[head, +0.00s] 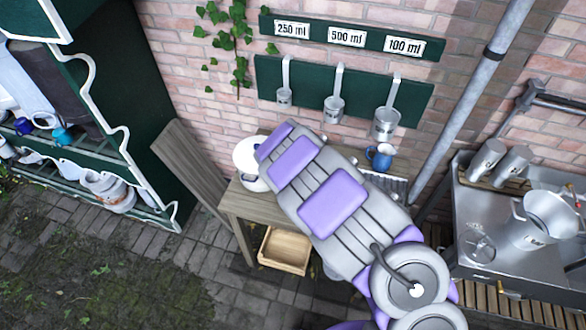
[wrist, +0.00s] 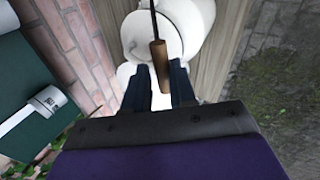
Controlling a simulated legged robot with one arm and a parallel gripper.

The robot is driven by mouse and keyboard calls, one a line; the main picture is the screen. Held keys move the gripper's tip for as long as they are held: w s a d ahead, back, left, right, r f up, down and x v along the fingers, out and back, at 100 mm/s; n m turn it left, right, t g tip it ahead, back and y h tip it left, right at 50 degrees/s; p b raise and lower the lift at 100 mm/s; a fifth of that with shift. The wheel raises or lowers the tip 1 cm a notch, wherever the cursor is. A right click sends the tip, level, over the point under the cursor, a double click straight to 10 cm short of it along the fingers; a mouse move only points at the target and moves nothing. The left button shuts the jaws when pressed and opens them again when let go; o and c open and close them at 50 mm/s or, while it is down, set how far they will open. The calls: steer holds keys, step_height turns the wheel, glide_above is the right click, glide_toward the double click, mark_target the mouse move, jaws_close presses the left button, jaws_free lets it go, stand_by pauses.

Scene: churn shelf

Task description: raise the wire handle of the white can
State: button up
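The white can (head: 248,165) stands on the left end of a wooden table in the head view, partly hidden by my arm. In the wrist view the white can (wrist: 188,22) is at the top centre. Its handle shows as a dark wire with a brown wooden grip (wrist: 158,62). My gripper (wrist: 159,72) is open, with one dark finger on each side of the grip's lower end. Gaps show between the fingers and the grip; I cannot tell their difference in depth. In the head view my arm hides the fingertips.
The wooden table (head: 238,203) stands against a brick wall. A blue mug (head: 380,157) is on it, right of my arm. Measuring ladles (head: 334,108) hang on a green board above. A green shelf (head: 135,165) is at left, a metal sink (head: 480,235) at right.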

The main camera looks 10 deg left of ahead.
steer(key=shift+o, duration=1.4)
steer(key=shift+a, duration=0.2)
steer(key=shift+a+f, duration=0.15)
steer(key=shift+a, duration=0.4)
steer(key=b+v, duration=0.1)
steer(key=v, duration=1.6)
steer(key=shift+s+a, duration=0.1)
steer(key=shift+a, duration=0.15)
